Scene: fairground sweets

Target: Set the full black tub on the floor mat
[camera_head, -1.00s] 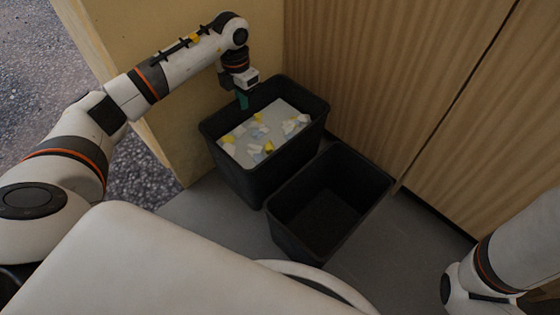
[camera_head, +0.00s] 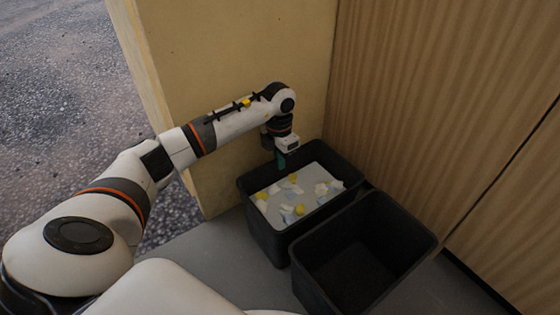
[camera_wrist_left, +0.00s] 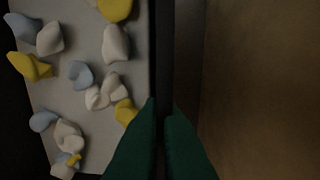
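The full black tub (camera_head: 258,224) stands on a grey surface in the head view, with white, yellow and pale blue sweets on a light fill. Its dark wall also shows in the left wrist view (camera_wrist_left: 161,50). My left gripper (camera_head: 281,160) points down at the tub's far rim, beside the cream panel. In the left wrist view its green fingers (camera_wrist_left: 164,108) lie close together, one on each side of the tub wall, closed on it. The tub looks level. My right gripper is out of view. I cannot make out a floor mat.
An empty black tub (camera_head: 318,282) stands close beside the full one, to its right. A cream panel (camera_head: 240,60) rises behind the full tub and a ribbed wooden wall (camera_head: 430,80) to the right. Gravel (camera_head: 50,90) lies at the left. A little grey surface (camera_head: 195,250) is bare.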

